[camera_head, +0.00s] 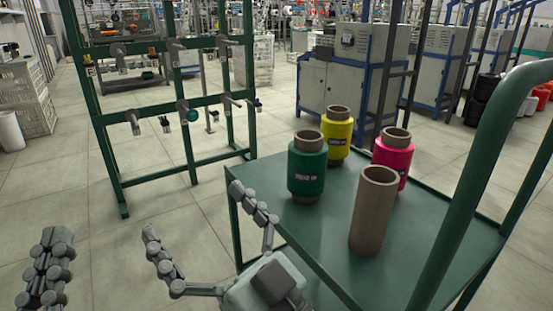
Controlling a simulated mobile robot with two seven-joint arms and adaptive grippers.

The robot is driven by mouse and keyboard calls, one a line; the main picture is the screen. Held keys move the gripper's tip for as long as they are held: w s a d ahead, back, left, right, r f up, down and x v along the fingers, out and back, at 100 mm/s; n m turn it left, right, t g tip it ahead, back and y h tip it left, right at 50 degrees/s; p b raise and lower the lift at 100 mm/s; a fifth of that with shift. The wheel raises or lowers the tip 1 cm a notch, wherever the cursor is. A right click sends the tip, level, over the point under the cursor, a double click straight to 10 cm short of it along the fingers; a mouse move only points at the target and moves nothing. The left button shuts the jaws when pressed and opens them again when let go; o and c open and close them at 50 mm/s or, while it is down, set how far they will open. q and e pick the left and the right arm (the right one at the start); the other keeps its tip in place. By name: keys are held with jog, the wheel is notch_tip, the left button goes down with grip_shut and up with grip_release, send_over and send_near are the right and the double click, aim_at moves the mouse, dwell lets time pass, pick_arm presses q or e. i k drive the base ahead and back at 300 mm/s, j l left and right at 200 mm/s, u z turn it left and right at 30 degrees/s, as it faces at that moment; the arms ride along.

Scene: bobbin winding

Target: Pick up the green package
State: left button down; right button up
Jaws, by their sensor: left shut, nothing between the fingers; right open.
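The green package (306,174), a spool of green yarn on a brown tube with a dark label, stands upright on the green cart top (310,236), near its left edge. My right gripper (194,208) is open and empty, fingers spread upward, at the lower left of the cart. One finger shows in front of the cart's left edge, below and left of the green package, apart from it in the picture. My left gripper (45,270) is shut and empty at the bottom left, far from the package.
A yellow package (337,136) and a pink package (394,157) stand behind and right of the green one. A bare brown tube (373,215) stands in front of it. A green rack with pegs (105,130) stands at the left. The cart's handle (478,170) rises at the right.

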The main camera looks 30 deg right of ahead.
aim_at(308, 154)
jog(key=i+j+z, duration=0.15)
jog(key=i+j, duration=0.15)
jog(key=i+j+z, duration=0.15)
jog(key=i+j, duration=0.15)
jog(key=i+j+z, duration=0.1)
jog(key=i+j, duration=0.15)
jog(key=j, duration=0.2)
jog(key=i+j+z, duration=0.15)
jog(key=j, duration=0.25)
jog(key=i+j+z, duration=0.15)
jog(key=i+j, duration=0.2)
jog(key=k+l, duration=0.1)
jog(key=l, duration=0.8)
jog(key=k+z, duration=0.05)
